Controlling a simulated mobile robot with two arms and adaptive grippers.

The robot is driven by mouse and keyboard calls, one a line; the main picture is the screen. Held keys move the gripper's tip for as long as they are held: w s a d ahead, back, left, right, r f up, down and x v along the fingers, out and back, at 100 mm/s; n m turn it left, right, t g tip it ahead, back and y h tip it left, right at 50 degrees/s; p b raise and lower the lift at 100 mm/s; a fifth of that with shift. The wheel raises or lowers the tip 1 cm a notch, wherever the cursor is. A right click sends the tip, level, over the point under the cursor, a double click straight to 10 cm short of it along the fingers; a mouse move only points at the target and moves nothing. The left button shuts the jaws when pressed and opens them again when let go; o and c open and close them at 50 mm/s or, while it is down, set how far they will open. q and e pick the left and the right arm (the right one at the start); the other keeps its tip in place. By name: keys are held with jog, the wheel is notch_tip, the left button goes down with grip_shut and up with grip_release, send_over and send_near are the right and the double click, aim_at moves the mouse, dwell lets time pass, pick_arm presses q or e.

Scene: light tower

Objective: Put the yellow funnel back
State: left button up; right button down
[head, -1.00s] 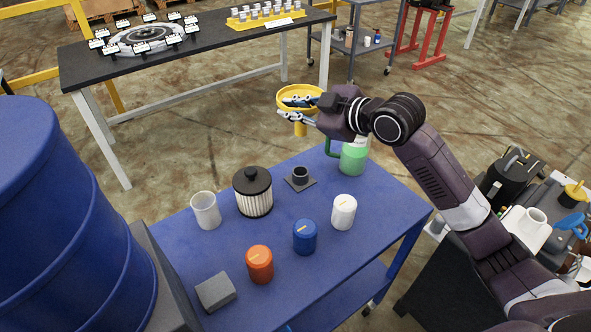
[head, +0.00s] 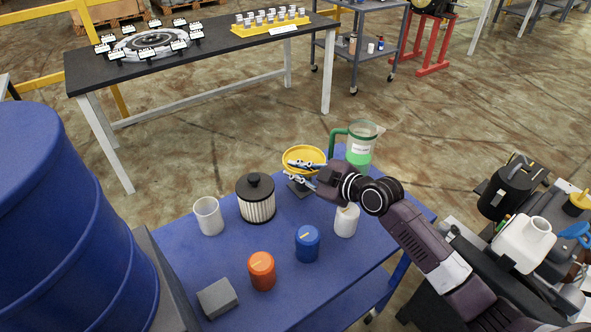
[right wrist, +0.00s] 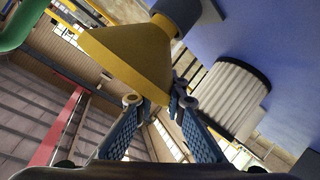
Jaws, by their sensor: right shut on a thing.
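The yellow funnel (head: 303,153) is upright at the back of the blue table, wide mouth up, right above the small black holder (head: 299,188). In the right wrist view the funnel (right wrist: 135,50) narrows toward the dark round cup of the holder (right wrist: 180,12). Its spout is hidden there, so I cannot tell how deep it sits. My right gripper (head: 298,171) is shut on the funnel's rim side, with its fingers (right wrist: 158,100) at the funnel's edge. My left gripper is not in view.
A black-lidded filter (head: 256,198) stands close left of the holder. A green-handled jug (head: 359,145) stands behind right, and a white container (head: 346,220) is under my right wrist. A clear cup (head: 208,216), an orange jar (head: 262,271) and a blue jar (head: 307,244) stand nearer.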

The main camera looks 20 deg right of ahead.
jog(key=c, duration=2)
grip_release()
jog(key=shift+o, duration=0.2)
jog(key=shift+r, duration=0.1)
jog(key=b+v, duration=0.1)
jog(key=v, duration=1.1)
